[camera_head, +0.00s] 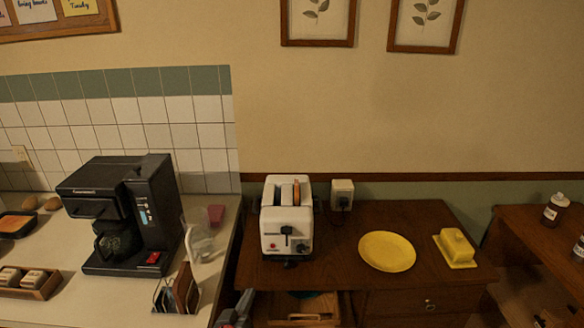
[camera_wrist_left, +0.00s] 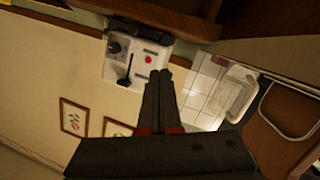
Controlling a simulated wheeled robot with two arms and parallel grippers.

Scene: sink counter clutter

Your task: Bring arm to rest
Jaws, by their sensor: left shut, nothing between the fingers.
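My left gripper (camera_head: 237,308) shows only in part at the bottom edge of the head view, below and left of the toaster. In the left wrist view my left gripper (camera_wrist_left: 160,75) has its two dark fingers together, shut and empty. The white toaster (camera_head: 287,226) stands on the brown cabinet, with what looks like bread in a slot. It also shows in the left wrist view (camera_wrist_left: 122,48), beyond the fingertips.
The brown cabinet (camera_head: 330,260) also bears a yellow plate (camera_head: 387,251) and a yellow butter dish (camera_head: 455,248). A drawer (camera_head: 305,312) below the toaster looks open. On the left counter stand a black coffee maker (camera_head: 125,213) and a rack (camera_head: 178,292). Bottles stand at the far right.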

